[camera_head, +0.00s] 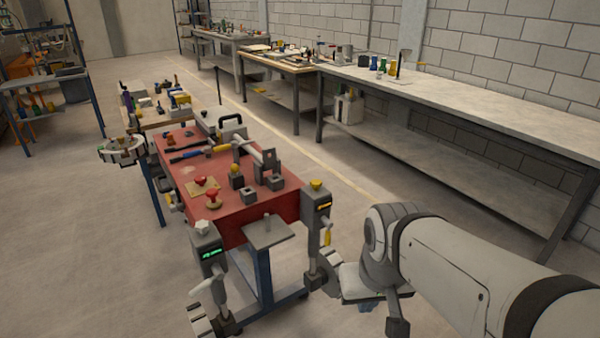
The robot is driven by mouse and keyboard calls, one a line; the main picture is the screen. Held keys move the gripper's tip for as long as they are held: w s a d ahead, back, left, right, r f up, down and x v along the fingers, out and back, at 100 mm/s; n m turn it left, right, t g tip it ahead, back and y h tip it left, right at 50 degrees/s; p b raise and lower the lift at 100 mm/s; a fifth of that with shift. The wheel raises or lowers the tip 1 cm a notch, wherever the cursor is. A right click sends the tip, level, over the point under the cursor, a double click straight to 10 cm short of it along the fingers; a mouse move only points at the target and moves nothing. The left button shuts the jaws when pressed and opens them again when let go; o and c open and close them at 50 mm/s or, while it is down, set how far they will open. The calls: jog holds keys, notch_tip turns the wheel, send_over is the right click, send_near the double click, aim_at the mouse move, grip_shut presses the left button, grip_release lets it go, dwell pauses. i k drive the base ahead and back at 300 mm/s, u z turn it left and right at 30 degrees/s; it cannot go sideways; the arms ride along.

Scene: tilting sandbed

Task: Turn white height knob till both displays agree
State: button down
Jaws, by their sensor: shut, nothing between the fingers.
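The white knob (202,227) sits on top of the left grey post at the red bench's near end. Below it is a small lit green display (212,254). The right grey post has a yellow knob (316,184) and a lit yellow display (324,206). Both readings are too small to make out. My arm comes in from the lower right.
The red bench top (230,215) carries red knobs, grey blocks and tools. A small grey plate (268,232) juts out between the posts. A long workbench (470,100) runs along the right wall. Open floor lies left of the left post.

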aim_at(202, 226)
jog(key=z, duration=0.1)
jog(key=k, duration=1)
jog(key=u, duration=0.45)
jog(key=i, duration=1.55)
jog(key=z, duration=0.5)
